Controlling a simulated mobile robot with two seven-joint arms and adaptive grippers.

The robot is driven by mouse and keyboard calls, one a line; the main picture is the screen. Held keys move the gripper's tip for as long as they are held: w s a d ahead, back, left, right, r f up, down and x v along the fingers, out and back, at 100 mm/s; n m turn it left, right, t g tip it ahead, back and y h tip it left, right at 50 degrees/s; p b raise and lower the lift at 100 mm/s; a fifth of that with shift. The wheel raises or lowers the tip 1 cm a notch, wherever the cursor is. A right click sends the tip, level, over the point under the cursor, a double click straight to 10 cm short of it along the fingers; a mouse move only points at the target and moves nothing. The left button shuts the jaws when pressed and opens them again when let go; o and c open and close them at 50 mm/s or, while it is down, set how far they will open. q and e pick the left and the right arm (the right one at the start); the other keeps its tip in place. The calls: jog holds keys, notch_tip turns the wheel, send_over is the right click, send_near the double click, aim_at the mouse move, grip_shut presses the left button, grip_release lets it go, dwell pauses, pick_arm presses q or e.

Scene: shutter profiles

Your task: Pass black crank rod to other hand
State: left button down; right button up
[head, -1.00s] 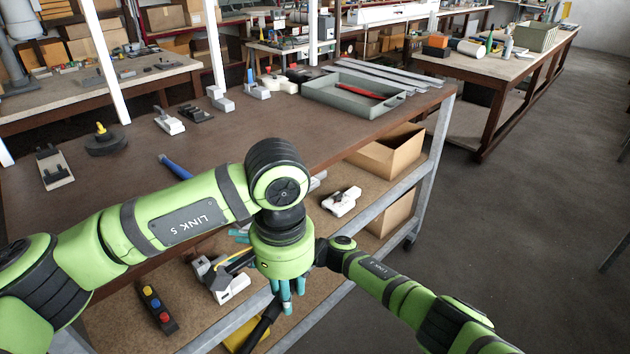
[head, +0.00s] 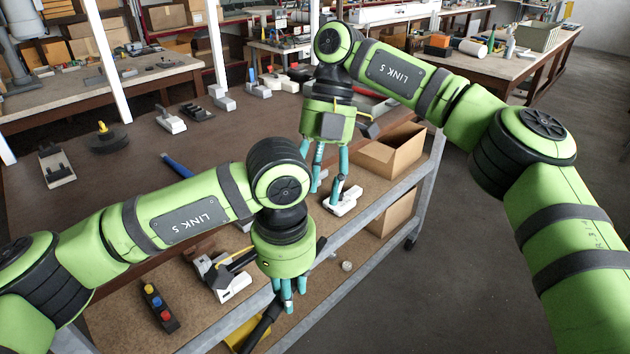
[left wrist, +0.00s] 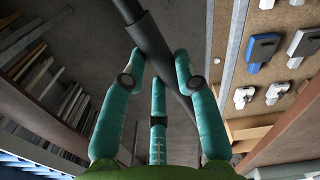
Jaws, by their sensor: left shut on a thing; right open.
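The black crank rod (head: 262,328) slants across the fingers of my left gripper (head: 289,306), in front of the bench edge. Its lower end reaches down left, and its upper end shows right of the gripper body. In the left wrist view the dark rod (left wrist: 158,50) runs between the teal fingers of the left gripper (left wrist: 164,72), which are closed around it. My right gripper (head: 325,197) is open and empty, above and to the right of the left one, apart from the rod.
The brown bench top (head: 140,165) holds a blue-handled tool (head: 176,165) and several parts. Open floor (head: 460,270) lies right.

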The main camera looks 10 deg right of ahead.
jog(key=x, duration=1.1)
jog(key=shift+f, duration=0.3)
jog(key=shift+a, duration=0.15)
grip_shut()
pick_arm(q)
jog(key=c, duration=0.9)
grip_release()
jog(key=shift+d, duration=0.1)
jog(key=shift+o, duration=0.2)
